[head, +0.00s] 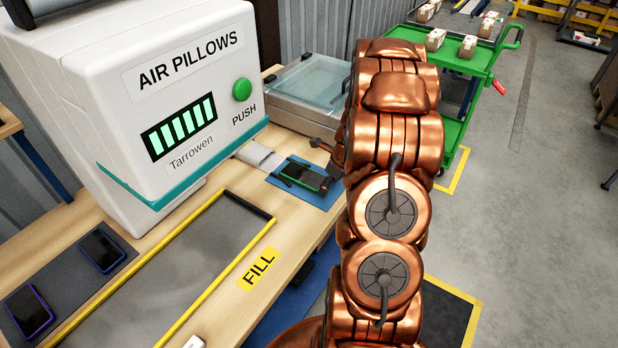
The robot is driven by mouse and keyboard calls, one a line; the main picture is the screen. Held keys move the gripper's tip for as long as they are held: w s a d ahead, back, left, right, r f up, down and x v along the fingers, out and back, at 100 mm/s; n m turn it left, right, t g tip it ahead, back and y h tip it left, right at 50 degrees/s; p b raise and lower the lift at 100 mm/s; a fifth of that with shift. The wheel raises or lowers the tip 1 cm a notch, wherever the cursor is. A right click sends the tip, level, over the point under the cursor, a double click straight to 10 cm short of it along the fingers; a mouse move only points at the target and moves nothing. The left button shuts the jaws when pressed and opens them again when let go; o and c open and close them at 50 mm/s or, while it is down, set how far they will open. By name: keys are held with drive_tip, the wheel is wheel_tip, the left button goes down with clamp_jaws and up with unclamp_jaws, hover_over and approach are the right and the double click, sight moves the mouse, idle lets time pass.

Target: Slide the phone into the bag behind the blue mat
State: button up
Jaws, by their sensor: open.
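A dark phone with a green edge (302,177) lies on the blue mat (325,201), on the wooden bench. A pale, flat bag (259,157) lies behind the mat, next to the white machine. My gripper (324,165) is open at the right of the phone, with one finger toward the far side and another near the phone's right end. My arm hides part of the gripper, and I cannot tell whether a finger touches the phone. Two other phones, one blue-edged (102,250) and one purple-edged (29,309), lie on a dark grey mat at the left.
The white air-pillow machine (195,150) stands at the back left. A grey panel with yellow edges (215,245) lies in front of it. A clear-lidded box (305,88) stands behind the bag. A green cart with small cartons (468,47) stands at the back right; grey floor lies beyond.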

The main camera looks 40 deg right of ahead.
sight(296, 171)
drive_tip(key=shift+w+a+p, duration=0.3)
drive_tip(key=shift+w+p, duration=0.1)
drive_tip(key=shift+w, duration=0.4)
drive_tip(key=shift+w, duration=0.15)
drive_tip(key=shift+w+a+p, duration=0.25)
drive_tip(key=shift+w+p, duration=0.3)
drive_tip(key=shift+w, duration=0.2)
drive_tip(key=shift+w+a+p, duration=0.2)
drive_tip(key=shift+w+p, duration=0.35)
drive_tip(key=shift+w, duration=0.2)
drive_tip(key=shift+w+a+p, duration=0.25)
drive_tip(key=shift+w+p, duration=0.3)
drive_tip(key=shift+w, duration=0.2)
drive_tip(key=shift+w, duration=0.15)
drive_tip(key=shift+w+a+r+p, duration=0.1)
drive_tip(key=shift+w+a+p, duration=0.1)
drive_tip(key=shift+w+p, duration=0.45)
drive_tip(key=shift+w+a+f+p, duration=0.1)
drive_tip(key=shift+w+a+p, duration=0.1)
drive_tip(key=shift+w+p, duration=0.45)
drive_tip(key=shift+w+a+r+p, duration=0.1)
drive_tip(key=shift+w+a+p, duration=0.1)
drive_tip(key=shift+w+p, duration=0.4)
drive_tip(key=shift+w+a, duration=0.15)
drive_tip(key=shift+w, duration=0.2)
drive_tip(key=shift+w, duration=0.1)
